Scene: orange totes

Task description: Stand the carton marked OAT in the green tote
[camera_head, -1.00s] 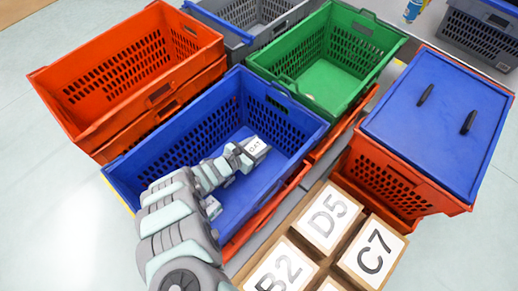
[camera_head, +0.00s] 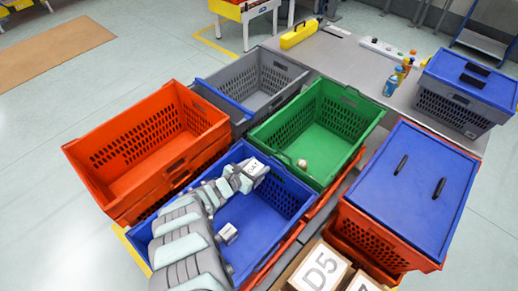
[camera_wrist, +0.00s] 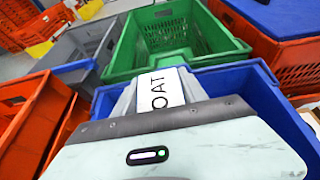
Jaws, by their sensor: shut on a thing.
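The white carton marked OAT (camera_head: 257,168) is held in my gripper (camera_head: 247,174), above the blue tote near its edge with the green tote. Its lettered face also shows in the wrist view (camera_wrist: 164,90), with the gripper's fingers on either side of it. The green tote (camera_head: 352,104) stands open, directly behind the blue tote (camera_head: 285,185). A small pale round object (camera_head: 302,164) shows at the near side of the green tote. In the wrist view the green tote (camera_wrist: 128,50) lies ahead of the carton. The carton's lower end is hidden.
An open orange tote (camera_head: 85,160) stands at the left and a grey tote (camera_head: 285,65) behind. A blue-lidded orange tote (camera_head: 410,190) stands at the right. Bottles (camera_head: 391,86) stand on the grey table.

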